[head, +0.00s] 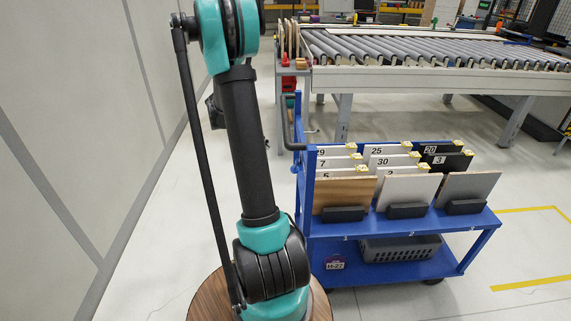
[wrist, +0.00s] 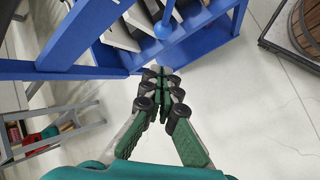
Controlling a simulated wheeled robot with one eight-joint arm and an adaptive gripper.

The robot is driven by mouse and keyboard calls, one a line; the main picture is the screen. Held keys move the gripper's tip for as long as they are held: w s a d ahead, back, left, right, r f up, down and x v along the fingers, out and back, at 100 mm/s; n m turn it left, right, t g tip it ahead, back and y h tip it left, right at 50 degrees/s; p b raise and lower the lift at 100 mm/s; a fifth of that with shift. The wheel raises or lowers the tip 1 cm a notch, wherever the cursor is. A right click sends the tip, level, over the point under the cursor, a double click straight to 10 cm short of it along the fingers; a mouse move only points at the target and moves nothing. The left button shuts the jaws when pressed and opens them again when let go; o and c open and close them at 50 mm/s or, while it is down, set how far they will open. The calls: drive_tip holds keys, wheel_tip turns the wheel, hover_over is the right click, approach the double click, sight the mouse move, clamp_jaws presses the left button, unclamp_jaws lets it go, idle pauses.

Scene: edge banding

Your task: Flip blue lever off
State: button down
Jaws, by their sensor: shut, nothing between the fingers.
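A blue ball-ended lever (wrist: 162,30) shows in the wrist view, at the top just right of the middle. Its thin blue stem runs up toward the top edge. My gripper (wrist: 163,74) is shut and empty, its green fingers together below the ball in the picture. A gap shows between the fingertips and the ball, though their distance in depth is hard to judge. I cannot make out the lever in the head view, and its base is not clear in the wrist view.
A blue cart (head: 400,226) holds numbered boards and a grey basket (head: 400,248); its blue frame (wrist: 85,35) lies close to my gripper in the wrist view. A roller conveyor (head: 430,47) stands behind. A wooden barrel (wrist: 300,27) is at upper right. Floor at right is clear.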

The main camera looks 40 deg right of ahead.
approach(292, 167)
wheel_tip(292, 167, down, 4)
drive_tip(key=w+d, duration=0.2)
drive_tip(key=shift+s+d+f, duration=0.25)
drive_tip(key=shift+s+d, duration=0.1)
drive_tip(key=shift+s, duration=0.2)
drive_tip(key=shift+s+d+f, duration=0.25)
drive_tip(key=shift+s+d, duration=0.05)
drive_tip(key=shift+s, duration=0.25)
drive_tip(key=shift+s+d+f, duration=0.25)
drive_tip(key=shift+s+d, duration=0.1)
drive_tip(key=shift+s, duration=0.2)
drive_tip(key=shift+f, duration=0.1)
